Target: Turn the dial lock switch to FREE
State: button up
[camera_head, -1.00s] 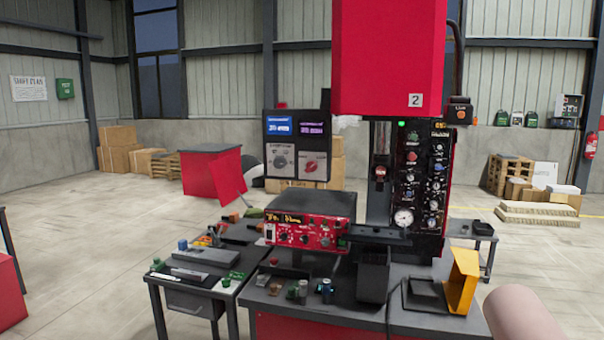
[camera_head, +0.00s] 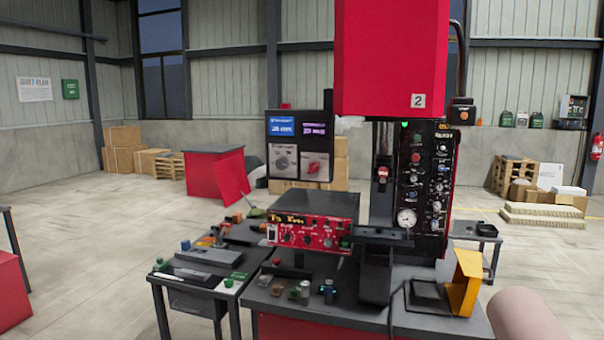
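Two rotary knobs sit on the lower part of the control box left of the machine column: a dark knob (camera_head: 284,161) and a red knob (camera_head: 313,167). A red panel (camera_head: 308,233) with several small knobs and a lit display faces me. A black panel (camera_head: 428,180) with several knobs and a gauge stands at the right. The lettering is too small to read, so I cannot tell which one is the dial lock switch or how it is set. My gripper is not in view; a pale rounded form shows at the lower right edge.
A black bench (camera_head: 345,316) holds small parts and a yellow bracket (camera_head: 463,282). A smaller side table (camera_head: 196,288) with tools stands at its left. A red overhead housing (camera_head: 390,55) hangs above. Open floor (camera_head: 90,250) lies to the left.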

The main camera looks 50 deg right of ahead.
aim_at(315, 167)
jog(key=i, duration=0.95)
jog(key=z, duration=0.05)
